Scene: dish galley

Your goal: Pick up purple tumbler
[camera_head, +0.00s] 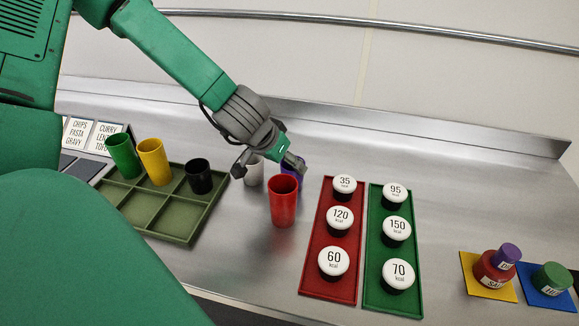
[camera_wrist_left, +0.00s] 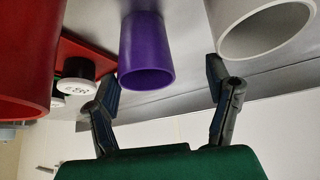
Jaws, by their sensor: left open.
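The purple tumbler (camera_head: 292,169) stands on the steel counter behind the red tumbler (camera_head: 283,201), and it is mostly hidden by the red tumbler and my left gripper in the head view. My left gripper (camera_head: 270,168) is open, with its fingers spread above the counter at the tumblers. In the left wrist view the purple tumbler (camera_wrist_left: 147,50) shows between the two fingers of the left gripper (camera_wrist_left: 165,100), just ahead of the tips. I cannot tell if a finger touches it. My right gripper is in neither view.
A white tumbler (camera_head: 252,172) stands close on the left of the gripper; the red one is close in front. An olive divided tray (camera_head: 152,216) holds green, yellow and black tumblers. Red (camera_head: 318,268) and green (camera_head: 375,275) trays with calorie-labelled, white-topped pieces lie at right.

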